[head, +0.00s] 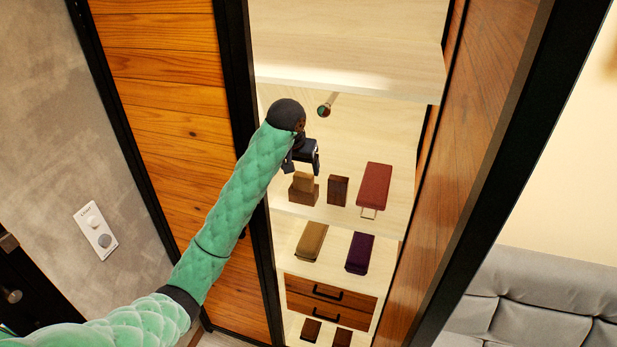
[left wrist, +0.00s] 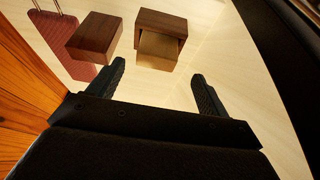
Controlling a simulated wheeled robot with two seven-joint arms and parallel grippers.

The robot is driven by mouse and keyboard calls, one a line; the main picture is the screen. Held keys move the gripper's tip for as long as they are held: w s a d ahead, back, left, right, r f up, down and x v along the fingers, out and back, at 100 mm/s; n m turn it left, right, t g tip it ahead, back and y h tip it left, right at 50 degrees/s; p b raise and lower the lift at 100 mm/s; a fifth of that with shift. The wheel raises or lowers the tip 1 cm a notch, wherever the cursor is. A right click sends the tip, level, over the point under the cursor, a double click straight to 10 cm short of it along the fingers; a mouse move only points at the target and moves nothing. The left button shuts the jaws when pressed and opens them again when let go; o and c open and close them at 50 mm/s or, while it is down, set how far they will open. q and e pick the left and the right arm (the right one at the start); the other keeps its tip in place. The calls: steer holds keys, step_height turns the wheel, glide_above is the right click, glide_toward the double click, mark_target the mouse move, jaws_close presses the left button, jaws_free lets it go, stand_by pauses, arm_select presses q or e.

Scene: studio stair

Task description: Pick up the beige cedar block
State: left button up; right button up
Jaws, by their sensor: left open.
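The beige cedar block (head: 302,181) is the lighter tan block on a shelf inside the open cabinet. It sits against a darker brown block (head: 304,196), touching or overlapping it; I cannot tell which. In the left wrist view the beige block (left wrist: 158,47) shows ahead of my fingers, with the brown block (left wrist: 160,21) partly around it. My left gripper (head: 302,163) is open and empty, just above and behind the beige block in the head view. In the left wrist view its two fingers (left wrist: 160,84) stand apart, with pale shelf between them. My right gripper is not in view.
Another brown block (head: 338,190) stands close on the right, then a red case (head: 374,185). A tan case (head: 311,240) and a purple case (head: 359,252) lie on the shelf below. Black-edged wooden cabinet panels (head: 185,110) and (head: 480,120) flank the opening.

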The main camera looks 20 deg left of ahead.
mark_target(303, 176)
arm_select(q)
steer(key=shift+w, duration=0.1)
steer(key=shift+s+d+f+b, duration=0.1)
steer(key=shift+s+b, duration=0.25)
steer(key=shift+s, duration=0.25)
steer(key=shift+f, duration=0.15)
steer(key=shift+w+f, duration=0.55)
steer(key=shift+w, duration=0.05)
steer(key=shift+w+f, duration=0.3)
steer(key=shift+f, duration=0.15)
steer(key=shift+d+p, duration=0.1)
steer(key=shift+p, duration=0.4)
steer(key=shift+w+d+f+p, duration=0.1)
steer(key=shift+f+p, duration=0.25)
steer(key=shift+p+x, duration=0.4)
steer(key=shift+x, duration=0.75)
steer(key=shift+w+f, duration=0.2)
steer(key=shift+f, duration=0.15)
steer(key=shift+s, duration=0.1)
steer(key=c, duration=1.1)
